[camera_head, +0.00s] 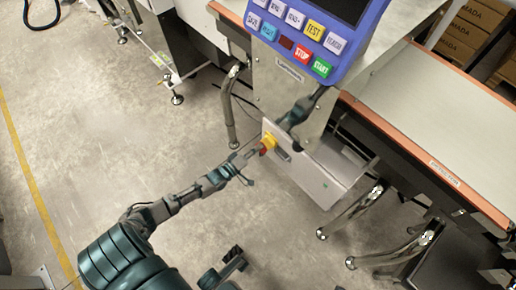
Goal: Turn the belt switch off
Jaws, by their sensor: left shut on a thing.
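The belt switch (269,141) is a small red knob on a yellow plate, on the side of the grey metal box (318,179) under the control panel. My left gripper (259,151) reaches it from the lower left and is shut on the red knob. The fingers partly hide the knob, so its exact angle is hard to read. A dark part of my own body (225,270) shows at the bottom edge; it may belong to my right gripper, but its jaws cannot be made out.
The blue control panel (306,38) with coloured buttons, including red STOP and green START, is above the box. The conveyor belt (440,110) with orange edges runs along the right. Metal legs (350,210) stand below it. The concrete floor (90,130) at left is mostly clear.

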